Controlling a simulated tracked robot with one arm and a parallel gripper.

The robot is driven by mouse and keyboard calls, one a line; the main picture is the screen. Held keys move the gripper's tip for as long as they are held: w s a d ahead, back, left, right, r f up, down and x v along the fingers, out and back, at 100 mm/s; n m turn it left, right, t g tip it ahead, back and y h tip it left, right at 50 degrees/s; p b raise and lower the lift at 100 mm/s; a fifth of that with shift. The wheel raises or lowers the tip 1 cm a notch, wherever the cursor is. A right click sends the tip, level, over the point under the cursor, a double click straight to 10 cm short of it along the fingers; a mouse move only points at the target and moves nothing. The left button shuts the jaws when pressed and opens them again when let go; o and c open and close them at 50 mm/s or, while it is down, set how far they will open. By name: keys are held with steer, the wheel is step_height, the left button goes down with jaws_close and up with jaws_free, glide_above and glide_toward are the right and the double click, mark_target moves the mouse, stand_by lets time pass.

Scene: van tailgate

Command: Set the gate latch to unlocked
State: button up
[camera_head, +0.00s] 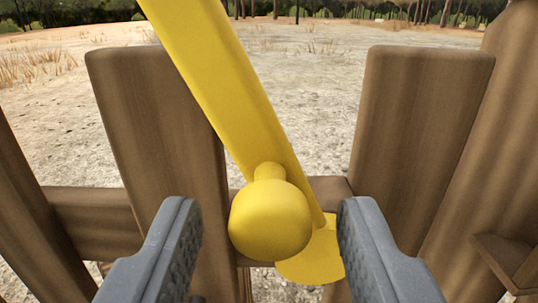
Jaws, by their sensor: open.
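The gate latch is a yellow bar (225,85) that slants from the top left down to the lower middle. A round yellow knob (270,218) sticks out near its lower end. A flat yellow disc (318,258) shows behind and below the knob. My gripper (271,228) is open, with one grey finger on each side of the knob. Gaps show between the knob and both fingers, the left gap being narrower. Nothing is held. The bar's upper end is cut off by the frame.
Brown wooden gate boards stand to the left (160,130) and right (420,140) of the latch. A horizontal rail (95,215) runs behind them. A thicker post (490,150) and a small wooden ledge (510,255) are at the right edge. Open sandy ground lies beyond.

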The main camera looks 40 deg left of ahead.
steer(key=shift+x, duration=1.05)
steer(key=shift+c, duration=0.3)
jaws_close()
steer(key=p, duration=0.3)
steer(key=shift+w+r+m, duration=0.1)
steer(key=shift+r+m, duration=0.1)
steer(key=shift+m, duration=0.2)
steer(key=shift+f+p, duration=0.1)
steer(key=shift+p, duration=0.3)
steer(key=shift+f, duration=0.1)
steer(key=shift+o, duration=0.3)
jaws_free()
steer(key=shift+d, duration=0.2)
